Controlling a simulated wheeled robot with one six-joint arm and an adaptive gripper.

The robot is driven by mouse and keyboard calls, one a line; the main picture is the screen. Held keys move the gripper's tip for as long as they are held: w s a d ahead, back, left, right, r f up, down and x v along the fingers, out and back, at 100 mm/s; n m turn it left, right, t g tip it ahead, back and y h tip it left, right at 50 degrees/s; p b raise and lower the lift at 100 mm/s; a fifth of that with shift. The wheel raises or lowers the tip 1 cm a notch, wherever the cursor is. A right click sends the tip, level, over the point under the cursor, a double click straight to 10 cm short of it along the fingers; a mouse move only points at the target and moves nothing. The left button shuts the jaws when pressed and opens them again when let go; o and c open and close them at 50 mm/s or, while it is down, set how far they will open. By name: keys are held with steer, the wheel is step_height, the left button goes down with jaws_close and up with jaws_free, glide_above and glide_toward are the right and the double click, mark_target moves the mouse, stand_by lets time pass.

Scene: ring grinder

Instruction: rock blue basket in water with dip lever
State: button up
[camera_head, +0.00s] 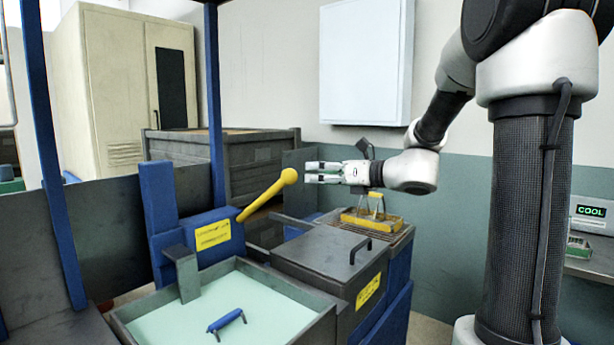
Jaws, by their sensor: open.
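The dip lever (262,198) is a yellow rod with a round knob, slanting up to the right from a blue housing with a yellow label. My gripper (308,173) is open and empty, pointing left, with its fingertips just right of the knob (289,176); whether they touch it I cannot tell. The water (180,322) is pale green in a grey-walled tank at the front. Of the blue basket, a blue handle (227,320) shows at the water surface; any body below it is hidden.
A grey lidded box (318,257) with a dark handle stands right of the tank. Behind it a yellow basket (371,220) with upright handles sits on a rack. A grey crate (255,155) stands behind the lever. Blue posts (52,150) rise at left.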

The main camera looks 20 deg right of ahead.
mark_target(295, 180)
steer(key=shift+s+d, duration=0.25)
steer(key=shift+s, duration=0.1)
steer(key=w+a+f+t, duration=0.1)
steer(key=w+a+f+m+t, duration=0.1)
steer(key=a, duration=0.1)
steer(key=shift+w+a+f+h, duration=0.2)
steer(key=shift+w+a+h, duration=0.1)
steer(key=shift+w, duration=0.1)
steer(key=x, duration=0.7)
steer(key=shift+w+r, duration=0.1)
steer(key=shift+w, duration=0.1)
